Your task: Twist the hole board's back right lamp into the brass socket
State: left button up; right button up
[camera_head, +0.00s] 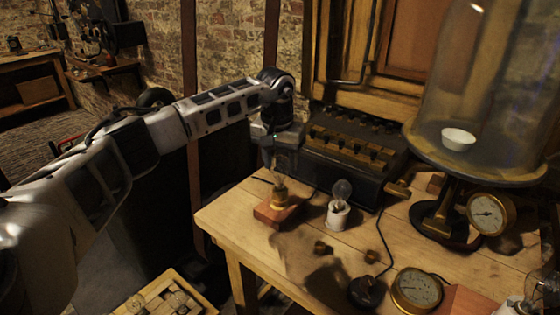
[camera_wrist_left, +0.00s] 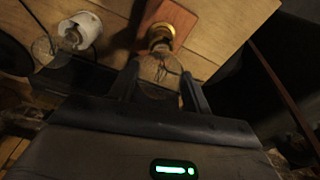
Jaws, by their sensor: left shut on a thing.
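My left gripper (camera_head: 281,160) points down at the table's left end and is shut on a clear glass lamp, which also shows between the fingers in the left wrist view (camera_wrist_left: 160,70). The lamp's base meets the brass socket (camera_head: 280,195) on a reddish wooden block (camera_head: 268,214). The socket also shows in the left wrist view (camera_wrist_left: 161,36). How deep the lamp sits in it cannot be told. The hole board (camera_head: 205,302) is at the bottom left, partly cut off, with several round items in it. My right gripper is not in view.
A white socket (camera_head: 337,217) with a clear lamp (camera_head: 342,189) stands just right of the block. A dark battery box (camera_head: 352,170) is behind. A glass bell jar (camera_head: 490,80), gauges (camera_head: 416,289) and small brass parts (camera_head: 322,247) are to the right.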

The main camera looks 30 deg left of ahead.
pick_arm(q)
jog(key=shift+f, duration=0.1)
jog(key=o, duration=1.2)
jog(key=shift+c, duration=0.2)
